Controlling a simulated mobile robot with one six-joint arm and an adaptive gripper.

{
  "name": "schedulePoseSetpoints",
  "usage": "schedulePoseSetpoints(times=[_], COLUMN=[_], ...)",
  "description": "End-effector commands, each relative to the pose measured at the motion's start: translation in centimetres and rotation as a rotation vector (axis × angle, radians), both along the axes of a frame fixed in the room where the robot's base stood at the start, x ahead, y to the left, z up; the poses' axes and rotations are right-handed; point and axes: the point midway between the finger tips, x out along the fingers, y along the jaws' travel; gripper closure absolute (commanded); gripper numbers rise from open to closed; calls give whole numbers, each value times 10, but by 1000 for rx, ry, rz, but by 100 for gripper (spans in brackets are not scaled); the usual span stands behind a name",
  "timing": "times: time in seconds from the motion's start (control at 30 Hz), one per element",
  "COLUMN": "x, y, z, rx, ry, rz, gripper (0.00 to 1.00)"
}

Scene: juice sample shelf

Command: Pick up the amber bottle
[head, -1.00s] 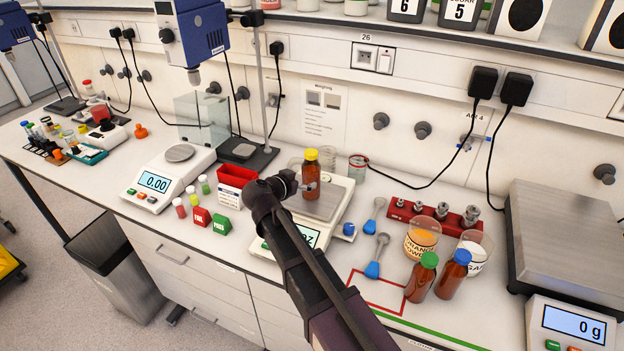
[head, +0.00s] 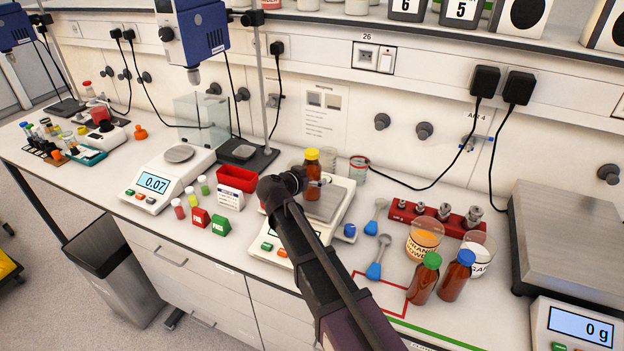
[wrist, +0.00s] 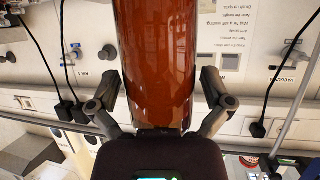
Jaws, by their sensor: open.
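An amber bottle with a yellow cap (head: 312,172) stands upright on the pan of the middle balance (head: 327,205). My gripper (head: 299,180) is at the bottle's left side in the head view, level with its body. In the wrist view the amber bottle (wrist: 155,55) fills the middle, with the fingers of my gripper (wrist: 163,88) spread to either side of it. The jaws are open; contact with the glass cannot be made out. Two other amber bottles, one green-capped (head: 424,280) and one blue-capped (head: 456,277), stand at the front right.
A red weight block (head: 435,217) and blue-handled scoops (head: 376,262) lie right of the middle balance. A red open box (head: 237,179) and small vials stand to its left. A glass beaker (head: 358,168) stands behind it. A large scale (head: 565,235) is at the far right.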

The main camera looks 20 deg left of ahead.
Motion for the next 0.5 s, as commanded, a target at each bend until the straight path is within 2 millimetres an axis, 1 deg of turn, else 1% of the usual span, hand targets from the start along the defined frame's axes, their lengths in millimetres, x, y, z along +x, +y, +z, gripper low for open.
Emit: schedulePoseSetpoints(times=[0.5], x=[0], y=[-1], z=[0], rx=[0], ry=[0], rz=[-1], gripper=[0])
